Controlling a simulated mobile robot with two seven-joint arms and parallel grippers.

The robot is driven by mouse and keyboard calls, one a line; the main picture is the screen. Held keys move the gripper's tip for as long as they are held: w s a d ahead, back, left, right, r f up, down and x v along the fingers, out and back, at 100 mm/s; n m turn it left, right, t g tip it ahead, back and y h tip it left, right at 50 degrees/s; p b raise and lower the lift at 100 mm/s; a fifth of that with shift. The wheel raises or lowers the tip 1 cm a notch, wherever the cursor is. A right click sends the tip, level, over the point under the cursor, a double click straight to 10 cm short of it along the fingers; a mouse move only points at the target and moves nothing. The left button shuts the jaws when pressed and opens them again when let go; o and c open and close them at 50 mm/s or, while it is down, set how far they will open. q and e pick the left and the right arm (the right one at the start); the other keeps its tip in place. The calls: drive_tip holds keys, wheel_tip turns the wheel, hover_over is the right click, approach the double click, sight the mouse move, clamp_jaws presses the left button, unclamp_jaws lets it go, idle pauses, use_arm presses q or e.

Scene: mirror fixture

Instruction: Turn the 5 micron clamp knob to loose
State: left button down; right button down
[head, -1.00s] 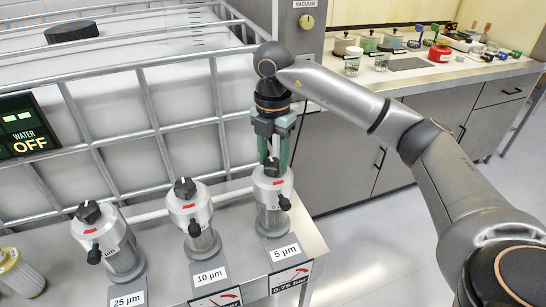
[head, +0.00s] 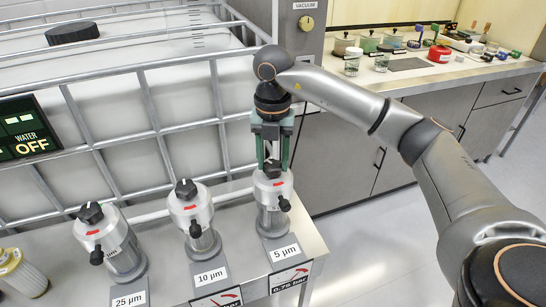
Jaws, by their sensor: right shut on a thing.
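The 5 micron filter housing (head: 272,191) stands at the right end of the row, above its "5 µm" label (head: 285,252). It has a silver head with a red mark, a black side handle (head: 284,203) and a clear lower bowl. Its black clamp knob (head: 272,166) is on top, mostly hidden between the fingers. My right gripper (head: 273,162) points down from above and is shut on this knob. The knob's pointer direction cannot be made out. My left gripper is not in view.
The 10 µm (head: 190,213) and 25 µm (head: 104,237) housings stand to the left with black top knobs. A metal cage (head: 150,110) rises close behind. A water panel (head: 26,126) reads OFF. A side counter (head: 430,80) with jars is at the back right.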

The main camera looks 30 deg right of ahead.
drive_tip(key=n, duration=0.3)
drive_tip(key=shift+n, duration=0.4)
drive_tip(key=n, duration=0.3)
drive_tip(key=shift+n, duration=0.3)
drive_tip(key=n, duration=0.3)
drive_tip(key=shift+n, duration=0.3)
drive_tip(key=n, duration=0.4)
drive_tip(key=shift+n, duration=0.3)
drive_tip(key=n, duration=0.3)
drive_tip(key=shift+n, duration=0.3)
drive_tip(key=n, duration=0.9)
drive_tip(key=shift+n, duration=1.4)
